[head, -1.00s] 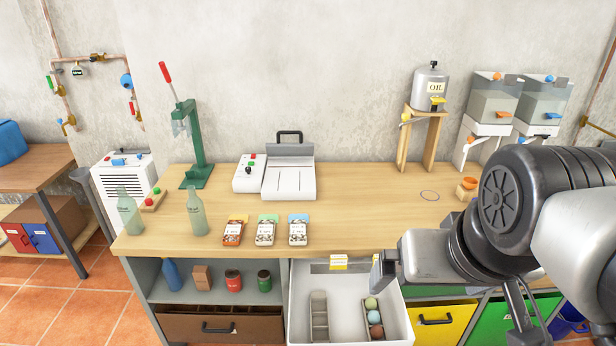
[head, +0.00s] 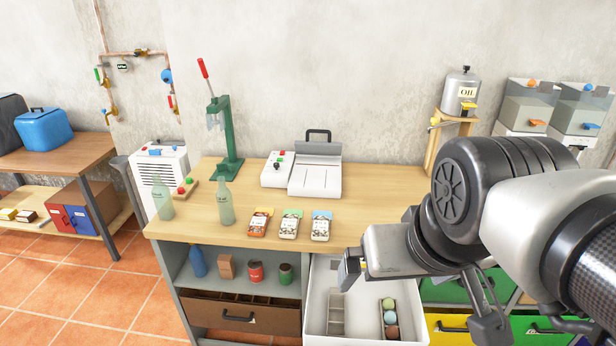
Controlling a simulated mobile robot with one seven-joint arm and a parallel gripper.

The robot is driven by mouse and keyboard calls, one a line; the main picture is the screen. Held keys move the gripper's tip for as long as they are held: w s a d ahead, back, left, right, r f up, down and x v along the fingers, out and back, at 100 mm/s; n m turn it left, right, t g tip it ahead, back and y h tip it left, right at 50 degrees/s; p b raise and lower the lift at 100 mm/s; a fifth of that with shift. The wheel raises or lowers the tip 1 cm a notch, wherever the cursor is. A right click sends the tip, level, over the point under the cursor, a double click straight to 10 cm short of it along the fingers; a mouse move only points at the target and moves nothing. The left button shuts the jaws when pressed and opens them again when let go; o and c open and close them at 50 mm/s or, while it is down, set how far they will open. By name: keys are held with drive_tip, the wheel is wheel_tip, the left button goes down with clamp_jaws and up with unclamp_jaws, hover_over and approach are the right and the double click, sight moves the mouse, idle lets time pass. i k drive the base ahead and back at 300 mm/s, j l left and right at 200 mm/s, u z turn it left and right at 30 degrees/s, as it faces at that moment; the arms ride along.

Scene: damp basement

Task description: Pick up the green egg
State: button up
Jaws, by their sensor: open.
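The green egg (head: 388,303) is the rearmost of several round eggs in a narrow dark holder (head: 380,322) inside the open white drawer (head: 313,315). My gripper (head: 348,268) is over the back of the drawer, to the left of and apart from the green egg. Its jaws are open, with no object visible between them; the fingers are seen mostly from the side.
A light divided holder (head: 336,315) lies in the drawer's left part. Above is the workbench (head: 250,232) with packets (head: 290,225), glass bottles (head: 226,202) and a white machine (head: 315,178). The brown drawer (head: 230,315) is at the left.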

sight(388, 304)
drive_tip(key=z, duration=0.35)
drive_tip(key=i+l, duration=0.1)
drive_tip(key=l, duration=0.35)
drive_tip(key=k, duration=0.55)
drive_tip(key=i+j+z, duration=0.1)
drive_tip(key=i+z, duration=0.15)
drive_tip(key=i, duration=0.2)
drive_tip(key=i+j+z, duration=0.2)
drive_tip(key=i, duration=0.2)
